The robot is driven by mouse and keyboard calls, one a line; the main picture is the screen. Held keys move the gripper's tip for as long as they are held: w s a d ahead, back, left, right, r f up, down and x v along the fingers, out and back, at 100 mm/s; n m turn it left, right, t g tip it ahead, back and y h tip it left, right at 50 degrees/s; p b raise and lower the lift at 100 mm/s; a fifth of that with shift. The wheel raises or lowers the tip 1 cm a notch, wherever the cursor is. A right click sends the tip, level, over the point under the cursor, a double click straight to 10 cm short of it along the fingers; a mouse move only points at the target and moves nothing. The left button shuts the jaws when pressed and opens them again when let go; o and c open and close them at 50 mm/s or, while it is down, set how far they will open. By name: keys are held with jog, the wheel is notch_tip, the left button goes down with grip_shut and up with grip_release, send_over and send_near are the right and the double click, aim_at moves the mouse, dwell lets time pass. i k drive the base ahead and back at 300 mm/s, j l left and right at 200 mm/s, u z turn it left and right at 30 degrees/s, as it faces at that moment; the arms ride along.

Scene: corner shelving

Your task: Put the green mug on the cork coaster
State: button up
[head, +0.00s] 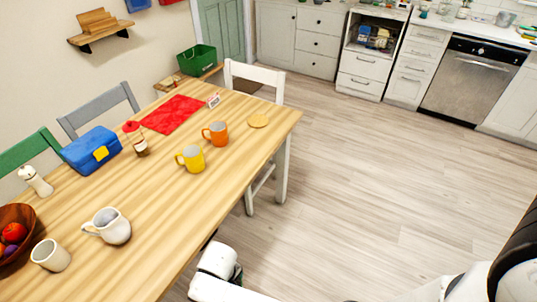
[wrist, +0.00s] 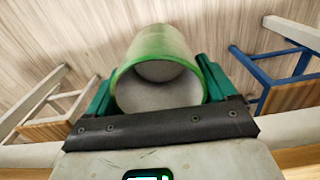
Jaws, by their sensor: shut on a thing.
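The green mug (wrist: 158,50) is between the two green fingers of my gripper (wrist: 155,76) in the wrist view, its grey open end facing the camera. My gripper is shut on it, with a finger at each side. No handle shows. I cannot make out the mug in the head view. The cork coaster (head: 258,121), a small round tan disc, lies bare on the wooden table (head: 190,205) near its far right corner. It does not show in the wrist view.
An orange mug (head: 217,134) stands just left of the coaster, and a yellow mug (head: 192,159) is nearer. A red mat (head: 172,115), blue box (head: 91,150), white jug (head: 112,226) and white cup (head: 51,256) are also on the table. A white chair (head: 255,76) stands behind the coaster.

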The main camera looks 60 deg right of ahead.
aim_at(256, 122)
jog(key=l, duration=1.8)
